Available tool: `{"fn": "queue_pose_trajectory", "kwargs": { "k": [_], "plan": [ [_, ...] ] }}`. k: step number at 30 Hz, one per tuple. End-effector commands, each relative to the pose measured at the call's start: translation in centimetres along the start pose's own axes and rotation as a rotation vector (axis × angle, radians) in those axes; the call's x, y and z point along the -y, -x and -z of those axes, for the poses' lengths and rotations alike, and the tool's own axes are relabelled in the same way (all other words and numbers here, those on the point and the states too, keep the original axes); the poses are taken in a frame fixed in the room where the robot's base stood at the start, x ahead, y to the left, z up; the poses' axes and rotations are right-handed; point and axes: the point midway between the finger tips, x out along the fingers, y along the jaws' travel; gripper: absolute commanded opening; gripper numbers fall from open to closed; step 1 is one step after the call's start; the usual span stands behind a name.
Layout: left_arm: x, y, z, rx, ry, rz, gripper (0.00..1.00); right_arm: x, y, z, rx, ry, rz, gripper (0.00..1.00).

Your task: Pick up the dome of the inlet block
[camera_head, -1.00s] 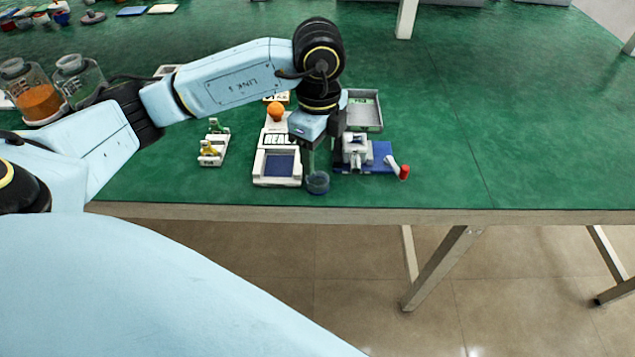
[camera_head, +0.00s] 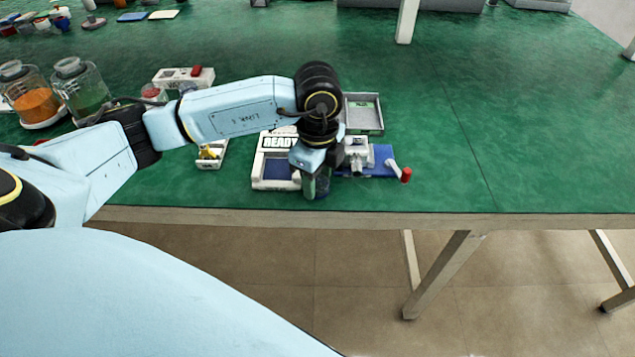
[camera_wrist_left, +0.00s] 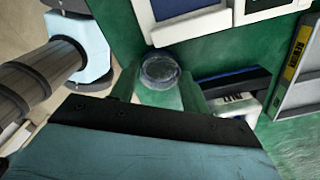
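The dome (camera_wrist_left: 159,70) is a small clear, rounded piece. In the left wrist view it sits between the tips of my left gripper (camera_wrist_left: 159,84), with a slight gap seeming to show at each side. The fingers look apart, with no clear grip on it. In the head view my left gripper (camera_head: 315,184) points down over the dome's place at the table's front and largely hides it. I cannot tell which part is the inlet block. My right gripper is not in view.
A white unit marked READY (camera_head: 270,172) stands just left of my gripper. A blue base (camera_head: 381,160) with a red-tipped crank (camera_head: 405,175) is at the right, a grey tray (camera_head: 364,114) behind. The green table (camera_head: 540,130) is clear further right.

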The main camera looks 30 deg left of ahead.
Motion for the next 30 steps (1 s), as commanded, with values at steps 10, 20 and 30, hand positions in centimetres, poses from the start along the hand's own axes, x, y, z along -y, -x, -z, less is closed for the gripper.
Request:
{"fn": "queue_pose_trajectory", "kwargs": {
  "k": [10, 20, 30],
  "plan": [
    [0.0, 0.0, 0.0, 0.0, 0.0, 0.0, 0.22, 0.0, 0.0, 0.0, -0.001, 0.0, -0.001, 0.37],
    [0.1, 2.0, 0.0, -0.002, 0.0, 0.002, 0.22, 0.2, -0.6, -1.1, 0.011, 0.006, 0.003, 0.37],
    [0.1, 7.7, 0.0, -0.001, 0.0, 0.003, 0.22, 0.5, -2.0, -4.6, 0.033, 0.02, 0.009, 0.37]
  ]
}}
